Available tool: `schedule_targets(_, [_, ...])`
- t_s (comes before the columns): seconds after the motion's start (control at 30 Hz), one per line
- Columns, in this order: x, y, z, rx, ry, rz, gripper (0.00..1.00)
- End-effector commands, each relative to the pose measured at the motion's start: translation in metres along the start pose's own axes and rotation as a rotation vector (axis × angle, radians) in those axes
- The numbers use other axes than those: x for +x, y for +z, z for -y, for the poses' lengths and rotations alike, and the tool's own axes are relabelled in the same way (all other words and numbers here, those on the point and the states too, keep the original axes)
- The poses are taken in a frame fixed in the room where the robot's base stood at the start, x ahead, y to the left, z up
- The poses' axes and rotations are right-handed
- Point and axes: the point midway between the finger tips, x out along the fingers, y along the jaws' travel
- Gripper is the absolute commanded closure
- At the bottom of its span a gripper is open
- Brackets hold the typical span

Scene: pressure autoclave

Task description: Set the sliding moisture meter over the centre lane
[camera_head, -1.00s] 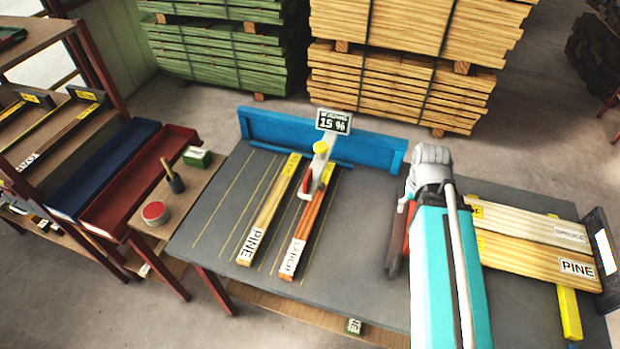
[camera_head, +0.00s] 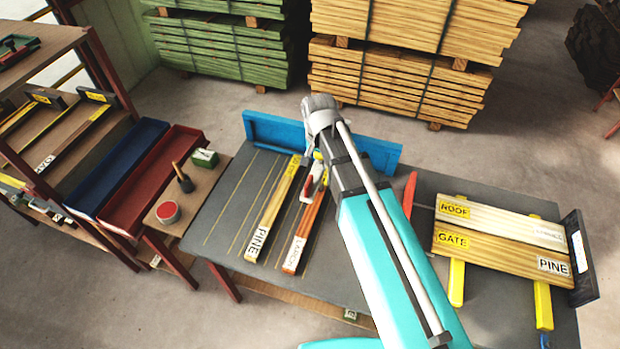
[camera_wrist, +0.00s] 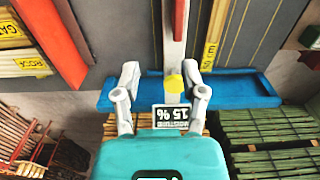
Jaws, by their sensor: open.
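The sliding moisture meter has a yellow knob and a red and white body (camera_head: 308,187). It stands over the larch board (camera_head: 300,238), and my arm partly covers it in the head view. In the wrist view its yellow knob (camera_wrist: 174,86) and 15 % display (camera_wrist: 171,117) show. My gripper (camera_wrist: 162,70) is open, with a finger on each side of the meter near the knob; I cannot tell whether either finger touches it. The pine board (camera_head: 272,215) lies one lane left of the larch board. Which marked lane is the centre one is hard to tell.
A blue fence (camera_head: 265,130) runs along the table's back edge. Bare lined lanes (camera_head: 225,215) are at the left. Gate and roof boards (camera_head: 490,249) lie at the right, with a red piece (camera_head: 410,190) nearer the middle. Stacked timber (camera_head: 400,85) stands behind.

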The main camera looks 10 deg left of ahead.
Motion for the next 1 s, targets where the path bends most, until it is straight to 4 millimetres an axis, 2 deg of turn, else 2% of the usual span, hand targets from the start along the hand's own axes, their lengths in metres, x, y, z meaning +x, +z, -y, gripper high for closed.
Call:
schedule_targets(0.03, [-0.007,0.000,0.011,0.000,0.000,0.000,0.46])
schedule_targets(0.1, [-0.009,0.002,0.019,0.006,0.000,0.000,0.46])
schedule_targets(0.2, [-0.011,0.004,0.025,0.011,0.000,0.000,0.46])
schedule_targets(0.67, [-0.009,0.004,0.026,0.013,0.000,0.000,0.46])
schedule_targets(1.0, [0.004,0.004,0.025,0.013,0.000,0.000,0.46])
